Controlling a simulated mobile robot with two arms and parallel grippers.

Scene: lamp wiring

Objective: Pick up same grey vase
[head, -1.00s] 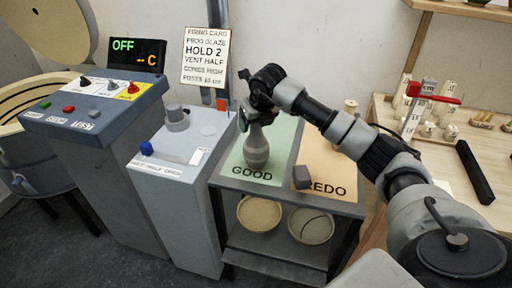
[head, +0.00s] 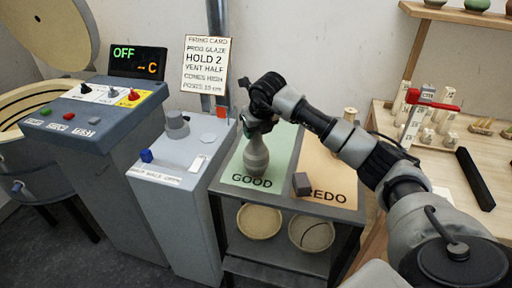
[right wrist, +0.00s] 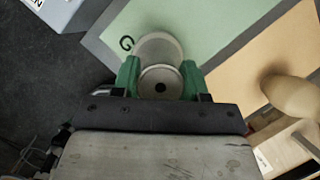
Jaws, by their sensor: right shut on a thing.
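The grey vase (head: 256,158) stands upright on the green GOOD area of the table in the head view. In the right wrist view its round mouth and body (right wrist: 160,80) show from above, between two green fingers. My right gripper (head: 262,126) is at the vase's neck and shut on it. In the right wrist view the right gripper's fingers (right wrist: 160,78) flank the neck on both sides. Whether the vase's base touches the mat is hard to tell. My left gripper is not in view.
A small dark block (head: 302,184) sits on the orange REDO area (head: 330,172). A tan vase (right wrist: 292,96) stands at the back of that area. Two round dishes lie on the lower shelf (head: 275,250). A grey control box (head: 175,185) stands to the left.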

